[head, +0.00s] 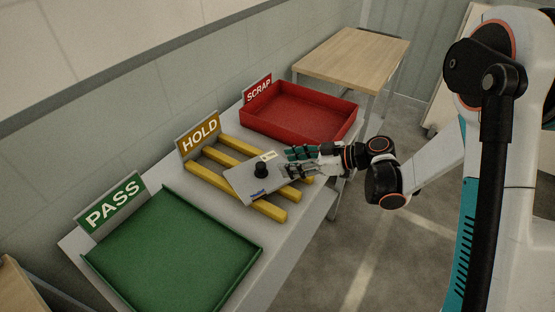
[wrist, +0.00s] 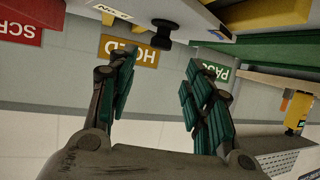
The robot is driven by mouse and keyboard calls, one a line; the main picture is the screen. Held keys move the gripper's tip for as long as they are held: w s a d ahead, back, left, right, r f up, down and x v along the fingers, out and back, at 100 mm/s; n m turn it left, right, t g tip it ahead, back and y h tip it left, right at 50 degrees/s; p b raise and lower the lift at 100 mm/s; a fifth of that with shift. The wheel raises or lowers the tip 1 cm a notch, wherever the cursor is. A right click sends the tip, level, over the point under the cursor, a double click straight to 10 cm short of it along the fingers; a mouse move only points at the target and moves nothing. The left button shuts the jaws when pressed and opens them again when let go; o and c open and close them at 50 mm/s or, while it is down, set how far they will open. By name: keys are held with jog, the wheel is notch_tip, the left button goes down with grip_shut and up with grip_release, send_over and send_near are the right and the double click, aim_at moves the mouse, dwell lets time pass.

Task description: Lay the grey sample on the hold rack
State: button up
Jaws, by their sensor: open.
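The grey sample (head: 256,180) is a flat plate with a black knob (head: 261,169) upright on top and a small pale label. It lies across the yellow bars of the hold rack (head: 264,206), slightly askew to them. My gripper (head: 291,161) is at the sample's right end in the head view, with teal finger pads. In the wrist view the gripper (wrist: 160,85) is open with nothing between its fingers. The sample (wrist: 182,12) and its knob (wrist: 163,34) show upside down at the top there, beyond the fingertips. Part of the rack is hidden beneath the sample.
The green pass tray (head: 175,255) is at the near left and the red scrap tray (head: 300,112) farther back; both look empty. The HOLD sign (head: 199,134) stands behind the rack. A wooden table (head: 352,58) stands at the back. Open floor (head: 360,255) lies to the right.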

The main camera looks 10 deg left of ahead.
jog(key=shift+v, duration=0.75)
jog(key=s+d+r+m+t+h, duration=0.4)
jog(key=s+d+r+m+h, duration=0.5)
jog(key=s+d+r+m, duration=0.55)
jog(key=s+d+m+t+h, duration=0.1)
jog(key=s+d+m+h, duration=0.1)
jog(key=s+d+h, duration=0.2)
jog(key=s+d, duration=0.3)
jog(key=d, duration=0.3)
jog(key=shift+s+d+r+t+h, duration=0.2)
jog(key=shift+s+d+t+h, duration=0.1)
jog(key=shift+d+t, duration=0.1)
jog(key=shift+a, duration=0.1)
